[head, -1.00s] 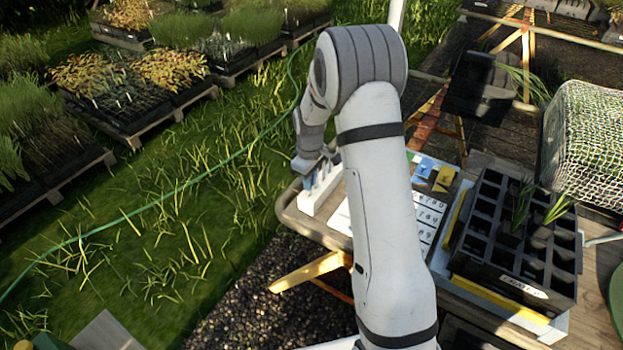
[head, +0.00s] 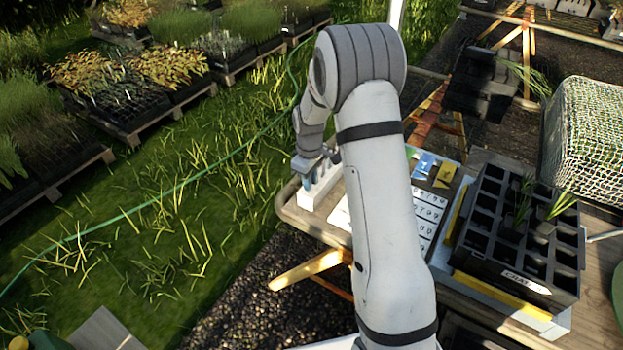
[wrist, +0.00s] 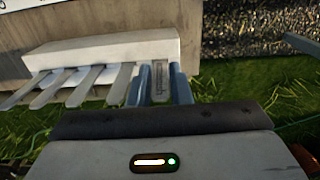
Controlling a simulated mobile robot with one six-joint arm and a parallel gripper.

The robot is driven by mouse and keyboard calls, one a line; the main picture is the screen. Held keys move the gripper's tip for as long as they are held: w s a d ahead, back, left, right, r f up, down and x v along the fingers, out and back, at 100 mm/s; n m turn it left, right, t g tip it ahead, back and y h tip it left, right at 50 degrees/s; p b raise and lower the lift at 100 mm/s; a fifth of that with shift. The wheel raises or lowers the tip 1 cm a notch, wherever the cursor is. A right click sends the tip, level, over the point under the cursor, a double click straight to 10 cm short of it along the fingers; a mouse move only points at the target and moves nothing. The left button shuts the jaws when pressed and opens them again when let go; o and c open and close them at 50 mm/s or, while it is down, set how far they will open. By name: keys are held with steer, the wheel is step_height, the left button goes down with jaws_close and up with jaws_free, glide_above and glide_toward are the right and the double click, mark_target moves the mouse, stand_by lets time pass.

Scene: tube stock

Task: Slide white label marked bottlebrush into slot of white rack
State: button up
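The white rack (wrist: 100,48) lies across the upper left of the wrist view, on the table's edge. Several pale labels (wrist: 75,87) stick out of it in a row. My gripper (wrist: 164,85) has its two blue fingers at the rack's right end. A white label (wrist: 160,78) with small dark writing, too small to read, sits between the fingers, which appear shut on its sides. Its far end meets the rack's edge; I cannot tell how deep it is in a slot.
White cards with dark marks (head: 428,215) lie on the table right of my arm, below blue and yellow pieces (head: 445,174). A black cell tray (head: 482,210) with seedlings stands further right. Grass lies left of the table's edge.

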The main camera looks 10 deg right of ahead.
steer(key=o, duration=0.4)
steer(key=shift+r, duration=0.15)
step_height(320, 180, up, 8)
steer(key=shift+f+b, duration=0.2)
steer(key=shift+b, duration=0.1)
stand_by(0.5)
steer(key=s+r+m+t, duration=0.1)
steer(key=s+r+m, duration=0.2)
steer(key=s, duration=0.7)
steer(key=s+r+m+t, duration=0.1)
steer(key=s+r+m, duration=0.2)
steer(key=s, duration=0.7)
steer(key=s+r+m, duration=0.3)
steer(key=s+r, duration=0.4)
steer(key=s, duration=0.2)
steer(key=shift+s+d+t, duration=0.3)
steer(key=shift+s+t, duration=0.1)
